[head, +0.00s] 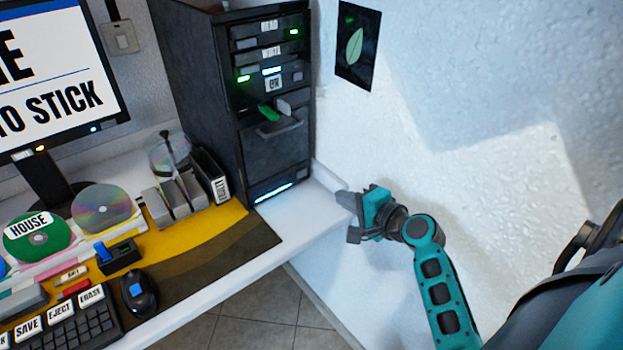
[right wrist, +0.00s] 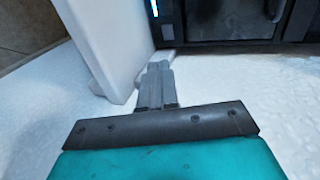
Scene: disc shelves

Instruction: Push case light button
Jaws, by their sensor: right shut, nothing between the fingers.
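The black computer case (head: 270,150) stands at the back right corner of the white desk. Its front has labelled drives with small green lights, a green button-like piece (head: 267,113), a pale grey piece (head: 291,104) and a glowing white-blue strip (head: 272,192) near the bottom. I cannot tell which part is the case light button. My right gripper (head: 347,204) is shut and empty, right of the case's lower front, beside the desk edge and apart from the case. In the right wrist view, its closed fingers (right wrist: 156,78) point toward the case's lower part (right wrist: 235,20). My left gripper is out of view.
The white desk (head: 300,216) ends just left of my right gripper. A monitor (head: 50,80), keyboard (head: 70,322), mouse (head: 138,292), discs and a disc rack (head: 178,198) fill the left side. A textured white wall (head: 450,110) with a leaf poster (head: 356,46) is at right.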

